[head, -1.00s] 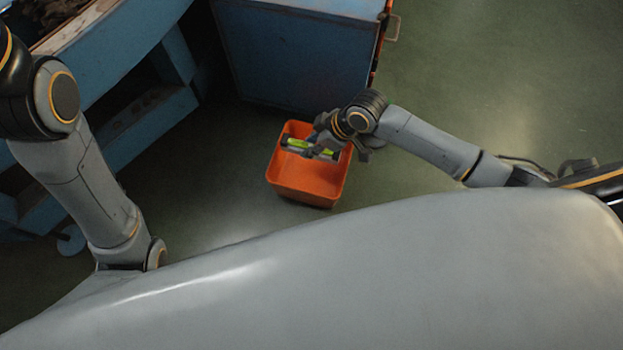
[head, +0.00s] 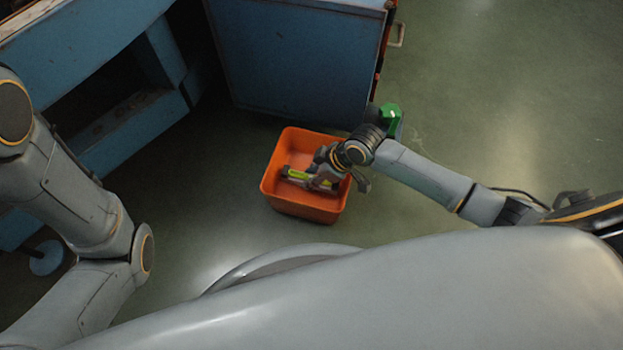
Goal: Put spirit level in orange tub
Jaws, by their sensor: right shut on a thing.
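The orange tub (head: 302,210) stands on the floor near the middle of the head view. The spirit level (head: 297,173), with yellow-green parts and dark ends, shows within the tub's opening. My right gripper (head: 322,181) is over the tub and shut on the spirit level, covering part of it. The level appears low in the tub, but I cannot tell whether it touches the bottom. My left arm comes in from the left, and its gripper is not in view.
A blue cabinet (head: 290,60) stands just behind the tub. A blue bench (head: 75,50) is at the upper left. A green object (head: 390,118) shows beside my right arm. The floor at the right is open.

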